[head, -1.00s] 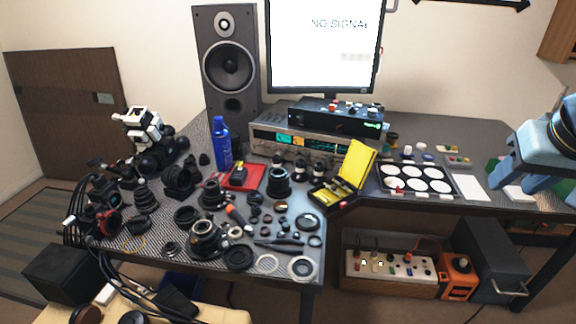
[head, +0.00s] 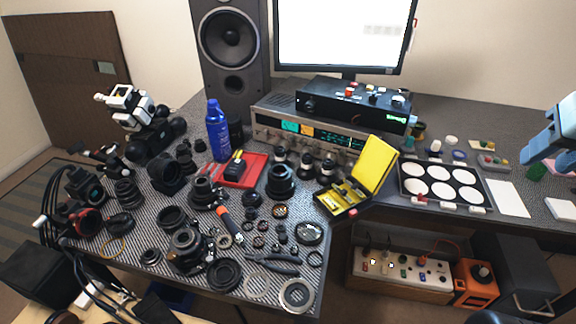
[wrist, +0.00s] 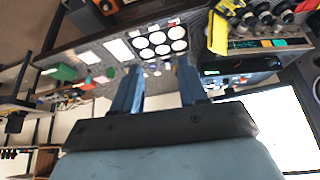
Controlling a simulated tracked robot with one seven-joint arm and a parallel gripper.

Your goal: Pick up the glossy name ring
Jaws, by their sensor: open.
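Several rings lie on the front part of the mat-covered desk in the head view. A pale grey ring (head: 284,302) lies at the front edge, with a thinner ring (head: 246,292) just left of it. A dark, shiny ring (head: 309,222) lies farther back. I cannot tell which is the glossy name ring; no lettering is readable. My gripper (wrist: 159,68) is open and empty in the wrist view, its two blue fingers apart. It is far from these rings, which do not show in the wrist view. Part of my blue arm shows at the head view's right edge.
Lens parts crowd the desk around the rings. Pliers (head: 274,263), an orange-handled tool (head: 229,224), a red tray (head: 257,166) and an open yellow case (head: 373,165) are nearby. A white-circled sorting tray (head: 482,184) is at right. A monitor (head: 340,37) stands behind.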

